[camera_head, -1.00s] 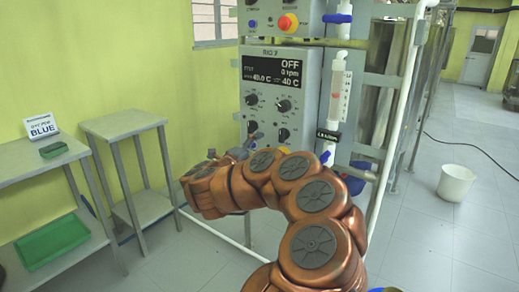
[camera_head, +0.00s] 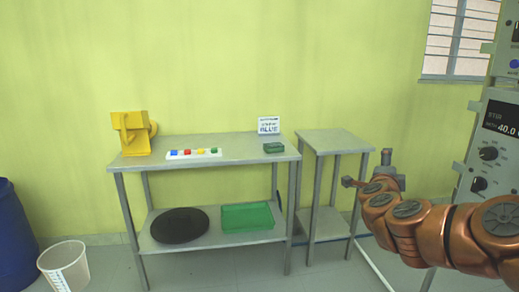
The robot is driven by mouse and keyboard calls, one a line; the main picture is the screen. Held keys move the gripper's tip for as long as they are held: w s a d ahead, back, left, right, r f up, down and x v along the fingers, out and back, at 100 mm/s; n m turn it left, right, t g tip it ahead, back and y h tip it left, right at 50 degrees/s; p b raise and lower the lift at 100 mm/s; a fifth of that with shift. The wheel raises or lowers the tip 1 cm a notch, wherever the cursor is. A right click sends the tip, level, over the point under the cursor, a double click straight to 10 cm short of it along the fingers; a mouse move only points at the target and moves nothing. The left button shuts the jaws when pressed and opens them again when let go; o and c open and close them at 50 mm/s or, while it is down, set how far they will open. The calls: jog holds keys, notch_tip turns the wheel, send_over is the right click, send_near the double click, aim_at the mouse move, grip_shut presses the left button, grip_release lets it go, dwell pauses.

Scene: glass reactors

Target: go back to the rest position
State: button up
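My copper-coloured arm comes in from the right edge. My gripper (camera_head: 367,170) is at its far end, in front of the small grey side table (camera_head: 337,141) and the wall. Its two dark fingers stand apart, and nothing shows between them. The control panel (camera_head: 490,150) of the reactor is cut off at the right edge, behind my arm.
A white bucket (camera_head: 64,267) and blue drum (camera_head: 14,225) stand left.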

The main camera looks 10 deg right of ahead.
jog(key=s+a+f+n+y, duration=0.1)
jog(key=a+f+n+y, duration=0.2)
jog(key=a+n+y, duration=0.65)
jog(key=a+f+n+y, duration=0.2)
jog(key=a+n+y, duration=0.15)
jog(key=a, duration=1.15)
jog(key=s+a+f+n+g+y, duration=0.1)
jog(key=s+a+f+n+g, duration=0.4)
jog(key=s, duration=0.4)
jog(key=s+a+f+n+g, duration=0.3)
jog(key=s+f+g, duration=0.1)
jog(key=s+f, duration=0.45)
jog(key=s+d+f+n+g+h, duration=0.1)
jog(key=s+d+f+g+h, duration=0.2)
jog(key=s, duration=0.8)
jog(key=s+d+f+n+g, duration=0.1)
jog(key=s+d+g, duration=0.35)
jog(key=s, duration=0.75)
notch_tip(320, 180, up, 25)
jog(key=s+a+p, duration=0.1)
jog(key=p, duration=2.2)
jog(key=shift+f, duration=0.15)
jog(key=shift+s+a, duration=0.1)
